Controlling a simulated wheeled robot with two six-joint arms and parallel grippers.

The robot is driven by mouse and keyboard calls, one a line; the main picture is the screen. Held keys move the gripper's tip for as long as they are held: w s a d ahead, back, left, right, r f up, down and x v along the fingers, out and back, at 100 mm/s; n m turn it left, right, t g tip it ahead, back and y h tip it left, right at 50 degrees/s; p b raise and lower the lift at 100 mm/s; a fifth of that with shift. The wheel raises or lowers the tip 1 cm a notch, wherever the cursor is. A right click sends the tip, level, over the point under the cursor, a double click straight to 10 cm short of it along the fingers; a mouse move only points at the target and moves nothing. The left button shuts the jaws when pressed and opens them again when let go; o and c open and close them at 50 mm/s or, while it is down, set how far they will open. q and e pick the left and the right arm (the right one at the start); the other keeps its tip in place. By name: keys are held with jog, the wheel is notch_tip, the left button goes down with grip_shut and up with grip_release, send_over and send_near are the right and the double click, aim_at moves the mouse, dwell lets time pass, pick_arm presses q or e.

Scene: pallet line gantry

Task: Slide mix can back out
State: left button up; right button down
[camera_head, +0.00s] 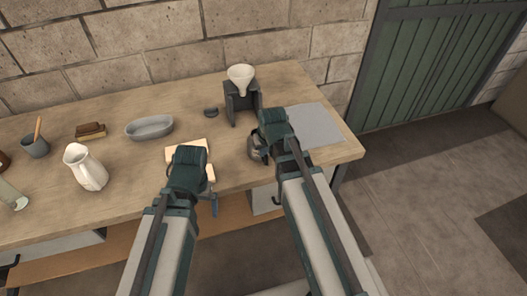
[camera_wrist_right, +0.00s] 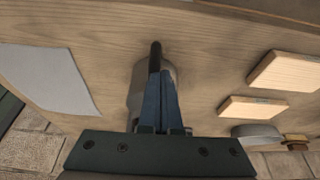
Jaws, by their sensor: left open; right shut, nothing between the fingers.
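A grey rounded can (camera_wrist_right: 135,97), which I take to be the mix can, stands on the table, largely hidden behind my right gripper (camera_wrist_right: 165,80) in the right wrist view. In the head view a bit of the can (camera_head: 256,146) shows beside my right gripper (camera_head: 267,152). The right fingers are shut with nothing between them, over or against the can; whether they touch it I cannot tell. My left gripper (camera_head: 212,199) is open and empty near the table's front edge, beside a pale wooden block (camera_head: 209,173).
A stand (camera_head: 240,103) with a white funnel (camera_head: 240,75) is behind my right gripper. A grey sheet (camera_head: 318,126) lies to the right. Another pale block (camera_head: 183,150), an oval grey dish (camera_head: 148,128), a white pitcher (camera_head: 87,168) and a cup (camera_head: 35,147) are to the left.

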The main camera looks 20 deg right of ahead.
jog(key=shift+r, duration=0.1)
jog(key=p+v, duration=0.9)
jog(key=shift+r, duration=0.3)
jog(key=shift+s, duration=0.1)
jog(key=s+a+f+n+g+h+b, duration=0.1)
jog(key=s+a+f+n+g+b, duration=0.2)
jog(key=s+a, duration=0.8)
notch_tip(320, 180, down, 3)
jog(key=shift+s+a+r+g+b, duration=0.1)
jog(key=shift+s+a+g+b, duration=0.2)
jog(key=shift+s+g+b, duration=0.35)
